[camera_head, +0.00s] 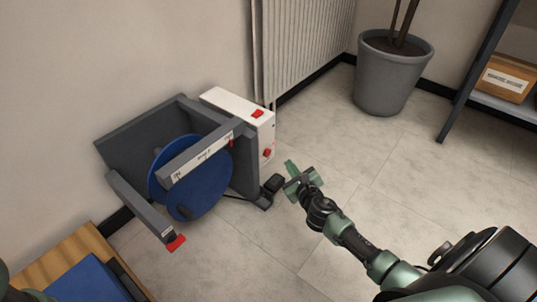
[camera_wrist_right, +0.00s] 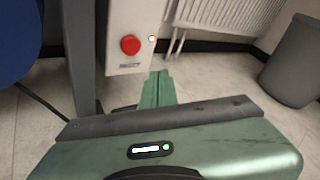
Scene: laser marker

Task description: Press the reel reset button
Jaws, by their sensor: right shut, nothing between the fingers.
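The reel machine has a grey frame (camera_head: 140,125) with a blue reel (camera_head: 215,165) in it. A white box (camera_head: 232,108) is on its right side, with a red button on top (camera_head: 257,113) and another red button on its front (camera_head: 267,153). In the right wrist view a round red button (camera_wrist_right: 130,45) sits on the white panel, above a small label (camera_wrist_right: 130,65) I cannot read. My right gripper (camera_head: 291,167) is shut and empty, right of the front button and apart from it. Its fingertips also show below the panel in the wrist view (camera_wrist_right: 160,82). Which button is the reel reset I cannot tell.
A black pedal-like block (camera_head: 273,184) lies on the floor near my right gripper. A radiator (camera_head: 305,45), a grey plant pot (camera_head: 390,75) and a shelf (camera_head: 475,70) stand behind. A wooden surface (camera_head: 75,255) is at the lower left.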

